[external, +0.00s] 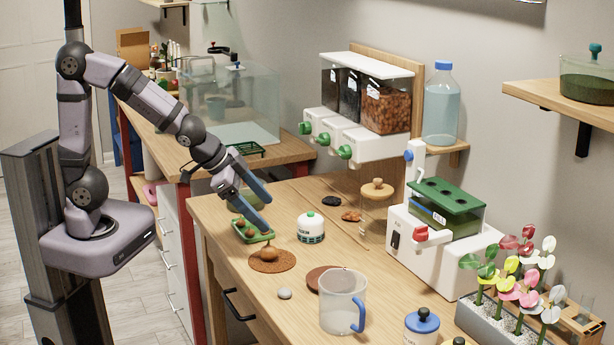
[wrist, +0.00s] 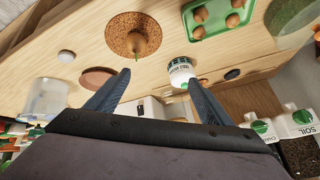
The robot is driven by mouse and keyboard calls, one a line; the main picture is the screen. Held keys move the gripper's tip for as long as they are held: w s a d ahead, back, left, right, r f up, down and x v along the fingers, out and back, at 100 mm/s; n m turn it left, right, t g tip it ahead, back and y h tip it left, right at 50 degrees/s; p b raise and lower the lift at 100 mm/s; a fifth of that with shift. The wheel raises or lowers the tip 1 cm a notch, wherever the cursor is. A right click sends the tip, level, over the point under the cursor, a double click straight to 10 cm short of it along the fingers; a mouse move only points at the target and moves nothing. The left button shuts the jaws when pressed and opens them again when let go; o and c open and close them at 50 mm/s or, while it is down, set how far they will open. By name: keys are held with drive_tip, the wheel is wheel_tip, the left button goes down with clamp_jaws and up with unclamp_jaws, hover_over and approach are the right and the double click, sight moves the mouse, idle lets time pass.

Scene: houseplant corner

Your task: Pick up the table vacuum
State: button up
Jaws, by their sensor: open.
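The small white domed device with a green top and dark green band, which looks like the table vacuum (external: 311,228), stands upright on the wooden table. In the wrist view the table vacuum (wrist: 181,71) shows just beyond the tip of the right finger, which overlaps its lower edge. My gripper (external: 267,218) is open and empty, above the table to the left of the vacuum. Its two blue-grey fingers also show spread apart in the wrist view (wrist: 158,78). I see no contact with the vacuum.
A green tray (external: 239,234) with brown balls and a cork mat (external: 285,267) with a brown ball lie left of the vacuum. A clear jug (external: 340,318) stands in front. A white dispenser (external: 437,266) stands right. Bare wood surrounds the vacuum.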

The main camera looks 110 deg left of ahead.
sight(302, 217)
drive_tip(key=w+a+t+b, duration=0.3)
drive_tip(key=w+a+t, duration=0.15)
drive_tip(key=a, duration=0.65)
drive_tip(key=s+f+t+h, duration=0.1)
drive_tip(key=f+t+h, duration=0.1)
drive_tip(key=f, duration=0.1)
drive_tip(key=s+f+m+t+b, duration=0.1)
drive_tip(key=shift+s+a+f+h, duration=0.1)
drive_tip(key=shift+s+f+h, duration=0.25)
drive_tip(key=shift+f+h, duration=0.05)
drive_tip(key=shift+f+x, duration=0.15)
drive_tip(key=shift+x, duration=1.7)
drive_tip(key=shift+f+x, duration=0.1)
drive_tip(key=shift+x, duration=1.75)
drive_tip(key=shift+s, duration=0.1)
drive_tip(key=c, duration=1.3)
